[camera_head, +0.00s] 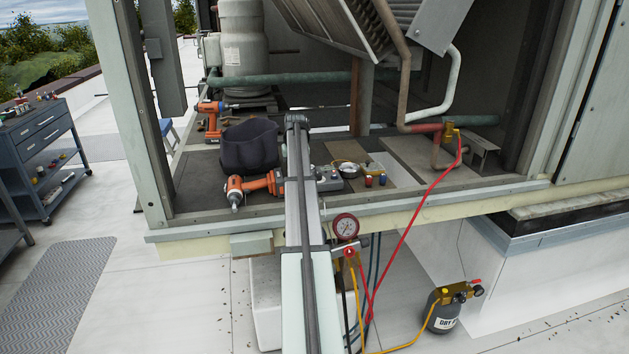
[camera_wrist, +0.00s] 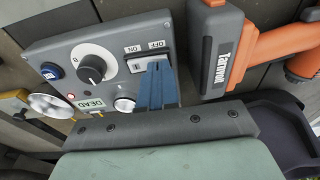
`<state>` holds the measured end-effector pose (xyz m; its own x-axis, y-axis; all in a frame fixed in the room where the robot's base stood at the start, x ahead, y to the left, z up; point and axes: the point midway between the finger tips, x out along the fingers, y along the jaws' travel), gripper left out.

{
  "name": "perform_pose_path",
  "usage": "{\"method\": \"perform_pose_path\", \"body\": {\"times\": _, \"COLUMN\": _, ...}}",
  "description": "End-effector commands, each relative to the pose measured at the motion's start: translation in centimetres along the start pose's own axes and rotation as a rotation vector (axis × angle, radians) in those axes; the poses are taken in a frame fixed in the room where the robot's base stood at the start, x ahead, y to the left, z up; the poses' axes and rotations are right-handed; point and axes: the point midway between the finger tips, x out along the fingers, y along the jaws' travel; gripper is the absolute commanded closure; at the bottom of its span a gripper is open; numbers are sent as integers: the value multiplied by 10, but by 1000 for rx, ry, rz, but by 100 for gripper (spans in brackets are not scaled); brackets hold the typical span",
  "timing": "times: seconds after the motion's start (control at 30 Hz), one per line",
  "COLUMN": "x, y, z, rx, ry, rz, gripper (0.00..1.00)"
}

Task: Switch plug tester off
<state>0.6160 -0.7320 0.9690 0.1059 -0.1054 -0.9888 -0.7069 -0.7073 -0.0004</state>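The plug tester (camera_wrist: 110,45) is a grey box with a black knob on a white dial, a blue socket or button, a small red light, a "DEAD" label and a white rocker switch (camera_wrist: 137,64) marked ON and OFF. My gripper (camera_wrist: 157,66) is shut, its two blue fingers side by side with nothing visible between them. The fingertips are at the rocker and cover its OFF-side part; whether they touch it, and which way it is tipped, I cannot tell. In the head view the tester (camera_head: 329,179) lies just right of my arm, which hides my gripper.
An orange drill (camera_wrist: 235,45) lies close beside the tester. A round gauge (camera_wrist: 50,105) sits on its other side. In the head view a dark bag (camera_head: 249,146) and another orange drill (camera_head: 211,115) stand left of my arm. A red hose (camera_head: 420,215) hangs at right.

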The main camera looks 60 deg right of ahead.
Motion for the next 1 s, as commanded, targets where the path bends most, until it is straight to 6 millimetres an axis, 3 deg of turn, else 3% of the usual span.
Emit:
{"method": "perform_pose_path", "body": {"times": 0.37, "x": 0, "y": 0, "z": 0, "rx": 0, "ry": 0, "rz": 1, "gripper": 100}}
{"method": "perform_pose_path", "body": {"times": 1.0, "x": -38, "y": 0, "z": -6, "rx": 0, "ry": 1, "rz": 1, "gripper": 100}}
